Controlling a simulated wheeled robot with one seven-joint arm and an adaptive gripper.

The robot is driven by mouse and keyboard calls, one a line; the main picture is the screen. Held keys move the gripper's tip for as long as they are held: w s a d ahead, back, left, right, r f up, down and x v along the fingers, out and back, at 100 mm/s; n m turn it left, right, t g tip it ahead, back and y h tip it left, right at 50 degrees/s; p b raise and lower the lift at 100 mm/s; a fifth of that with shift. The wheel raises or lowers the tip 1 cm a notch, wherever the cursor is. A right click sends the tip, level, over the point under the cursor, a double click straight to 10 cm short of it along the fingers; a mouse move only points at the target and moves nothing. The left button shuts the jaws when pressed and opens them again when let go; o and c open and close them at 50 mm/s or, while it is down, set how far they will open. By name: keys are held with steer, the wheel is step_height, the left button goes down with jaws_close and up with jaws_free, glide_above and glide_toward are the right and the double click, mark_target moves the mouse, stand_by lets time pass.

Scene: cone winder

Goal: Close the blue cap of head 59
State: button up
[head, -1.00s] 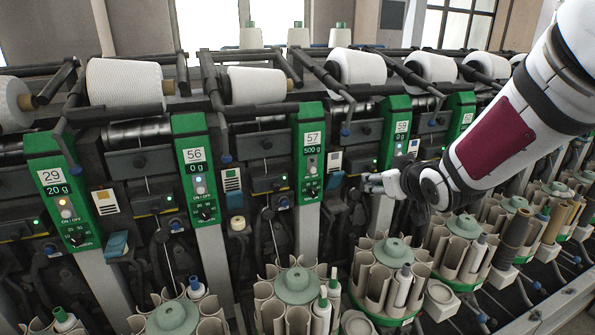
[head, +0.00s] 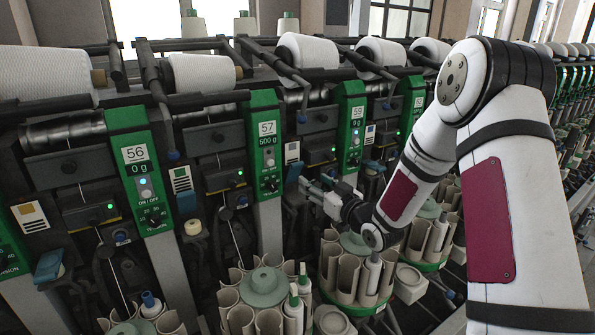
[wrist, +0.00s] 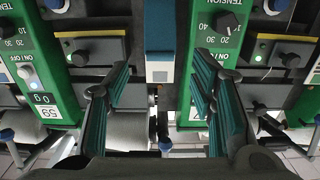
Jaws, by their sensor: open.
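The green panel marked 59 (head: 349,125) shows in the head view, right of the panel marked 57 (head: 266,140). A blue cap (head: 293,173) sits between them below a small label, partly hidden behind my fingers. In the wrist view, which is upside down, the blue cap (wrist: 160,28) is at the top centre, with the 59 panel (wrist: 45,100) on the left. I cannot tell whether the cap stands open or shut. My gripper (head: 308,185) is open and empty in front of the cap; its teal-padded fingers (wrist: 163,78) lie on either side of the cap's column in the wrist view.
Other blue caps (head: 187,203) show at neighbouring heads. Bobbin magazines with round green-grey tops (head: 264,287) stand below my gripper. White yarn cones (head: 200,74) lie along the top. Dials and switches on the panels are close to both fingers.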

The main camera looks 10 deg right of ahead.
mark_target(296, 169)
steer(key=x, duration=1)
